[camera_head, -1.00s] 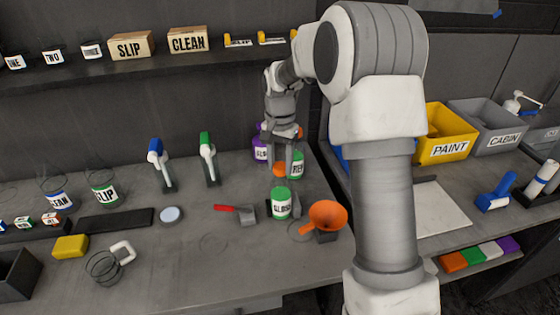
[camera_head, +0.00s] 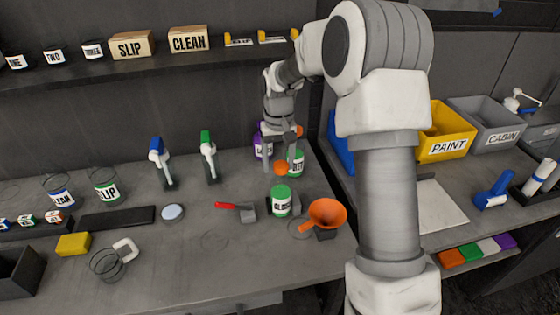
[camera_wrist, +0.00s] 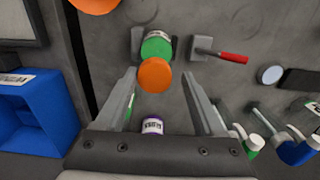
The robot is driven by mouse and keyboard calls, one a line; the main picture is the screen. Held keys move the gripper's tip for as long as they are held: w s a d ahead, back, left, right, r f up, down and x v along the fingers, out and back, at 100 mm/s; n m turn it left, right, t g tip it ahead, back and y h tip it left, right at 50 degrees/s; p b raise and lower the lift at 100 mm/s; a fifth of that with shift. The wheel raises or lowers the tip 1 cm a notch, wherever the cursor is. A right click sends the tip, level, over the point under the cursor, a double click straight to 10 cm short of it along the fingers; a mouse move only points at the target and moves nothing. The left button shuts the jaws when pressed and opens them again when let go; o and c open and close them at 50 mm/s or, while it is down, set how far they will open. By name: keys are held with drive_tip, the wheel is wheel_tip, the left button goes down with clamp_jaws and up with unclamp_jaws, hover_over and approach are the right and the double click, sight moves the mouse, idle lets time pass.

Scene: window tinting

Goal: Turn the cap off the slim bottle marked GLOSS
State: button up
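Another green bottle (camera_head: 297,160) stands just right of the fingers.
An orange funnel (camera_head: 325,213) stands at the front right. A red-handled scraper (camera_head: 236,208) lies left of the green container. Two spray bottles, blue (camera_head: 156,150) and green (camera_head: 207,150), stand further left. A blue bin (camera_wrist: 32,110) is beside the bench.

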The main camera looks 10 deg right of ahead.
drive_tip(key=shift+o, duration=0.2)
drive_tip(key=shift+d, duration=0.1)
drive_tip(key=shift+m, duration=0.5)
drive_tip(key=m, duration=0.5)
drive_tip(key=shift+b, duration=0.3)
drive_tip(key=m, duration=0.7)
drive_tip(key=shift+m+p, duration=0.4)
clamp_jaws()
